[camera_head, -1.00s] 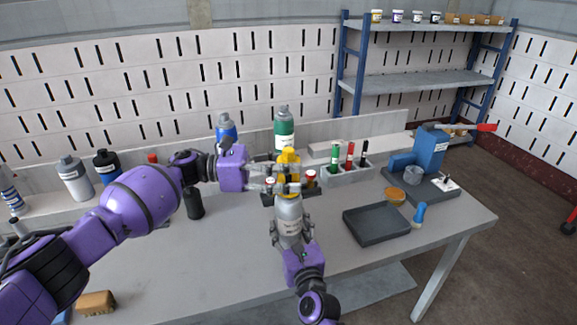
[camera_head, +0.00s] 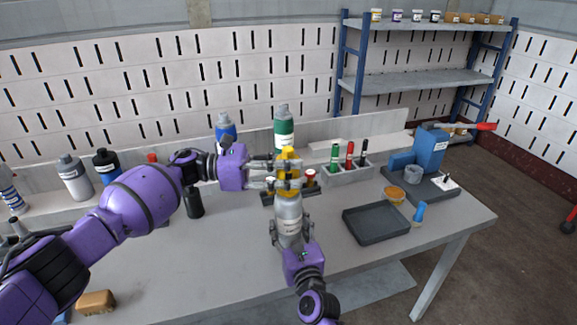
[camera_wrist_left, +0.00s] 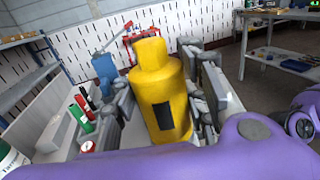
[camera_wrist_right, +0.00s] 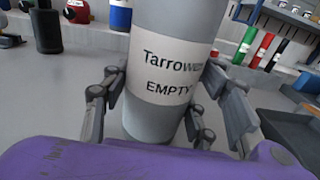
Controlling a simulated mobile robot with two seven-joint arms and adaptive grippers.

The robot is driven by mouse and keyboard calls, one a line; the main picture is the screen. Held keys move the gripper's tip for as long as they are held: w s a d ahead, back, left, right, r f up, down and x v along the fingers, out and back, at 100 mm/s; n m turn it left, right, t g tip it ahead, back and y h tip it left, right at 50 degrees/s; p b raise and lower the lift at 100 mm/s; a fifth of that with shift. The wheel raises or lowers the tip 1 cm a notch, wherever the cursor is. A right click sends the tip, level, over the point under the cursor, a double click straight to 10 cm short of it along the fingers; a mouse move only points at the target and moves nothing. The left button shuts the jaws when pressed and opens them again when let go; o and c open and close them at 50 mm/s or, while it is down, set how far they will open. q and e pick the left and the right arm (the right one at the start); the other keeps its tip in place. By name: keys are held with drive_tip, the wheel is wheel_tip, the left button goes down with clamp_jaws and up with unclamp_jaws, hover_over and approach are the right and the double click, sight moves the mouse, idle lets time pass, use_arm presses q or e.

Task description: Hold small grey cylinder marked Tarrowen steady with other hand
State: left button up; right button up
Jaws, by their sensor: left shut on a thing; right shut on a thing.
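The small grey cylinder (camera_head: 290,212) stands upright at the middle of the bench. In the right wrist view its white label on the grey body (camera_wrist_right: 165,85) reads "Tarrowen" and "EMPTY". My right gripper (camera_head: 290,235) is shut around its lower body from the front.
A dark tray (camera_head: 376,224) lies to the right. A holder (camera_head: 345,175) with green, red and black markers stands behind it. A green-and-grey cylinder (camera_head: 284,128), a blue one (camera_head: 225,128) and a black bottle (camera_head: 193,202) stand nearby.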

use_arm(q)
drive_tip(key=shift+a+t, duration=0.1)
drive_tip(key=shift+t, duration=0.2)
drive_tip(key=n+t, duration=0.3)
drive_tip(key=t, duration=0.1)
drive_tip(key=shift+t+y, duration=0.3)
drive_tip(key=shift+y, duration=0.1)
drive_tip(key=shift+w+n+t+y, duration=0.1)
drive_tip(key=shift+n+t+y, duration=1.1)
drive_tip(key=shift+t, duration=0.8)
drive_tip(key=shift+n, duration=0.4)
drive_tip(key=shift+r+n+t+y, duration=0.1)
drive_tip(key=shift+n+t+y, duration=0.4)
drive_tip(key=shift+t, duration=0.4)
drive_tip(key=n+t+y, duration=0.2)
drive_tip(key=shift+n+t+y, duration=0.3)
drive_tip(key=shift+t+y, duration=0.1)
drive_tip(key=shift+n+t+y, duration=0.8)
drive_tip(key=shift+n+y, duration=0.3)
drive_tip(key=shift+y, duration=0.2)
